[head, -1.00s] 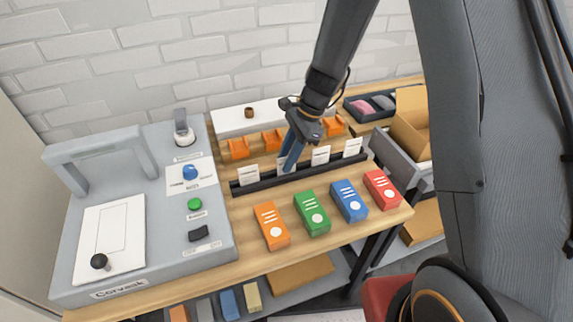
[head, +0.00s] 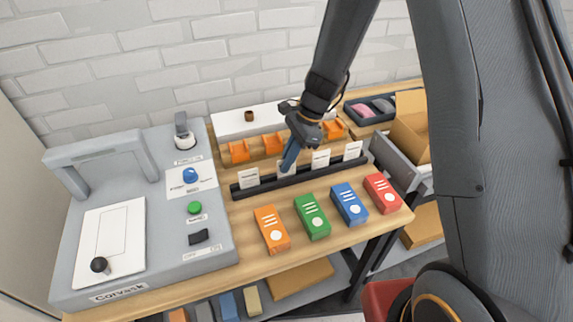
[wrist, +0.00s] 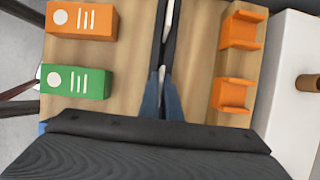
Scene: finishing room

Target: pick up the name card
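Several white name cards stand upright in a long black rack (head: 300,175) on the wooden table. The leftmost card (head: 249,177) stands free, and two others stand to the right, a middle one (head: 321,158) and the far right one (head: 352,149). My gripper (head: 287,168) points down at the second name card from the left (head: 280,169), its blue fingers partly hiding that card. In the wrist view, the fingers look closed on this card (wrist: 162,73), seen edge-on between their tips. The card is still in the rack.
Orange (head: 271,229), green (head: 312,217), blue (head: 349,203) and red (head: 382,193) boxes lie in front of the rack. Orange holders (head: 239,151) stand behind it. A grey machine (head: 140,225) fills the left. An open cardboard box (head: 409,140) is at right.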

